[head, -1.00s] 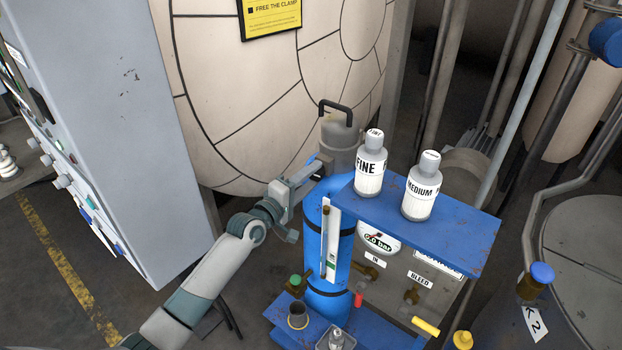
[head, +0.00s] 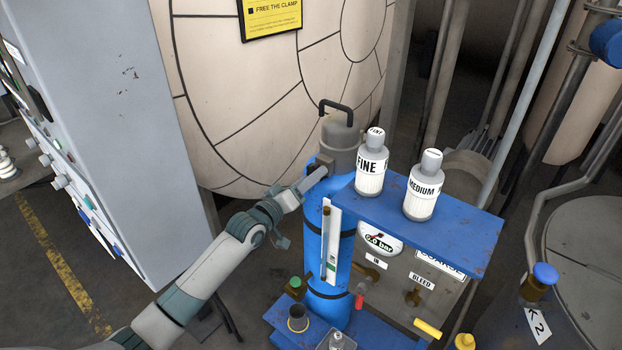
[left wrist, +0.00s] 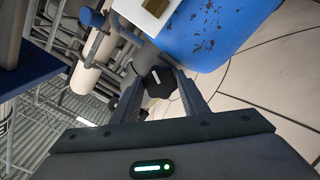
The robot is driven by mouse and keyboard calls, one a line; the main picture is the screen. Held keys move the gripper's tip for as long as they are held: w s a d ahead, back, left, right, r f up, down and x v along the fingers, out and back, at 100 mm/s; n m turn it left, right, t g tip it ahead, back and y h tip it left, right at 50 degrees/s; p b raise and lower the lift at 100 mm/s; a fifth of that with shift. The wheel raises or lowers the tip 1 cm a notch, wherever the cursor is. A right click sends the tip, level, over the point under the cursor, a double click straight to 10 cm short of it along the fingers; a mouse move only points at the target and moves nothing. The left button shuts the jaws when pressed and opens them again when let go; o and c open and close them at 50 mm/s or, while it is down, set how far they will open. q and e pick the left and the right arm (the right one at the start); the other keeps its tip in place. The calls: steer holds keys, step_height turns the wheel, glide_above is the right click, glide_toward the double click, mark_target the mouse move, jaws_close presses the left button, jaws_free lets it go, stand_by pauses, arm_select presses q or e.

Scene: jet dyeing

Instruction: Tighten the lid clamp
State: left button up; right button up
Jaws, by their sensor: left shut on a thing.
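The grey lid (head: 343,138) with a black handle sits on top of the blue cylinder vessel (head: 328,245). My left gripper (head: 314,178) reaches to the upper left side of the vessel, just below the lid. In the left wrist view, its two fingers (left wrist: 160,92) lie on either side of a black clamp knob (left wrist: 161,82) with a white line, shut on it. The knob is mostly hidden by the gripper in the head view. My right gripper is not in view.
A blue shelf (head: 455,240) right of the vessel carries a FINE bottle (head: 371,165) and a MEDIUM bottle (head: 422,187). A grey control cabinet (head: 110,130) stands at left. A large cream tank (head: 250,90) stands behind. Floor between cabinet and vessel is partly clear.

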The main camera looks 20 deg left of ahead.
arm_select(q)
steer(key=shift+f, duration=0.15)
steer(key=o, duration=1.1)
steer(key=shift+c, duration=0.2)
steer(key=shift+s, duration=0.1)
steer(key=b+v, duration=0.5)
steer(key=v, duration=1.2)
steer(key=shift+s, duration=0.15)
